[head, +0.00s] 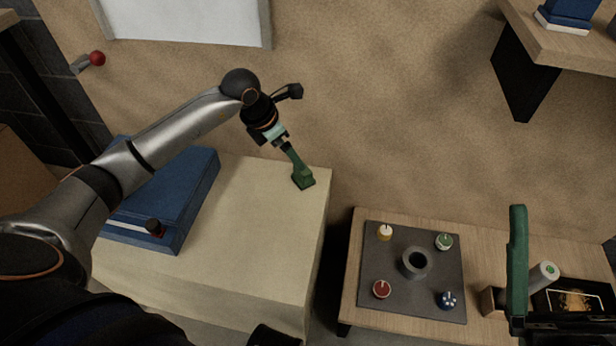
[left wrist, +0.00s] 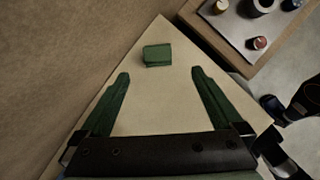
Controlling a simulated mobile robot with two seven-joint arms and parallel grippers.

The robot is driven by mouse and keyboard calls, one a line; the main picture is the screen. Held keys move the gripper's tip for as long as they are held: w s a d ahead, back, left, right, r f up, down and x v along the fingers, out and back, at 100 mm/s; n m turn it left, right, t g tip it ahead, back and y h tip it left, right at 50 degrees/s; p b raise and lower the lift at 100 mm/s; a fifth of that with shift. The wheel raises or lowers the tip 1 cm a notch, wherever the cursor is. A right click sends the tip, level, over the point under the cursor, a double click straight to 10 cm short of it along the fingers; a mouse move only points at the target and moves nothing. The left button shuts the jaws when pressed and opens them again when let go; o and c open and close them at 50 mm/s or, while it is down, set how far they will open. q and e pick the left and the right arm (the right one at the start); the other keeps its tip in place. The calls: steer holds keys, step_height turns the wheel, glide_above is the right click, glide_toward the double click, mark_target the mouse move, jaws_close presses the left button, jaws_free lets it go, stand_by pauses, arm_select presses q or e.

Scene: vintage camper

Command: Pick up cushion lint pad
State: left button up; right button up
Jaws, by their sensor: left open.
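The cushion lint pad, a small dark green block (left wrist: 157,56), lies on the cream block top, ahead of my left gripper. In the head view the pad (head: 304,181) is near the block's right back corner, just below the left fingertips. My left gripper (head: 295,163) points down at it. In the left wrist view its two green fingers (left wrist: 160,73) are wide apart, with the pad beyond the tips and between their lines, nothing held. My right gripper (head: 517,209) shows at the right as one upright green finger; whether it is open is hidden.
A blue box-like book (head: 190,195) lies on the cream block (head: 265,205), left of the pad. A wall rises close behind the pad.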

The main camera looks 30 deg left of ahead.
arm_select(q)
steer(key=b, duration=0.2)
glide_above(298, 182)
step_height(298, 182, down, 6)
steer(key=b+x, duration=0.1)
steer(key=x, duration=0.1)
steer(key=b+x, duration=0.2)
steer(key=x, duration=0.1)
steer(key=shift+w+a+f, duration=0.15)
steer(key=shift+w+a, duration=0.05)
steer(key=shift+c, duration=0.4)
